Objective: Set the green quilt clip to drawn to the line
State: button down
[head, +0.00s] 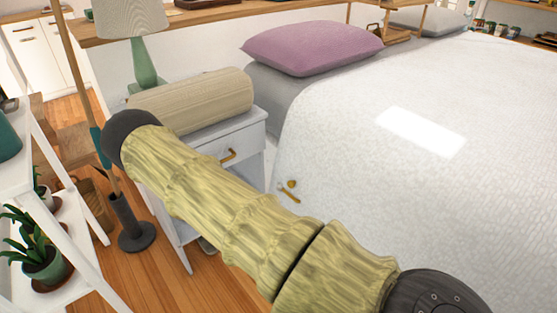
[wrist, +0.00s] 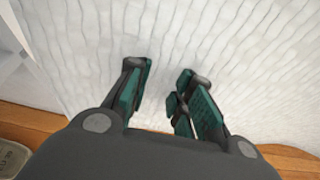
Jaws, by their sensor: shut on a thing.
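My gripper (wrist: 160,85) shows in the wrist view, pointing at the white quilt (wrist: 85,65). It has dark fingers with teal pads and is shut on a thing. A small dark-teal piece (wrist: 173,106), which looks like the green quilt clip, lies against the inner side of the right finger. Its outline blends with the teal pad, and its contact with the left finger is not clear. In the head view my gripper and the clip are hidden. The white quilt (head: 345,165) covers the bed there, and I cannot make out the line.
A small gold fitting (head: 288,188) shows at the quilt's near side. A pale nightstand (head: 235,140) with a beige bolster (head: 190,103) stands left of the bed. A white shelf (head: 75,215) with plants is at far left. A mauve pillow (head: 312,47) lies at the bed's head.

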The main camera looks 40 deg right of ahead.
jog(key=shift+s+a+f, duration=0.15)
jog(key=shift+s+f, duration=0.05)
jog(key=shift+s, duration=0.15)
jog(key=c, duration=1.5)
grip_release()
jog(key=shift+o, duration=1.3)
jog(key=shift+r, duration=0.1)
jog(key=shift+w, duration=0.1)
jog(key=shift+r, duration=0.1)
jog(key=v, duration=1.1)
jog(key=shift+a, duration=0.4)
jog(key=shift+r, duration=0.1)
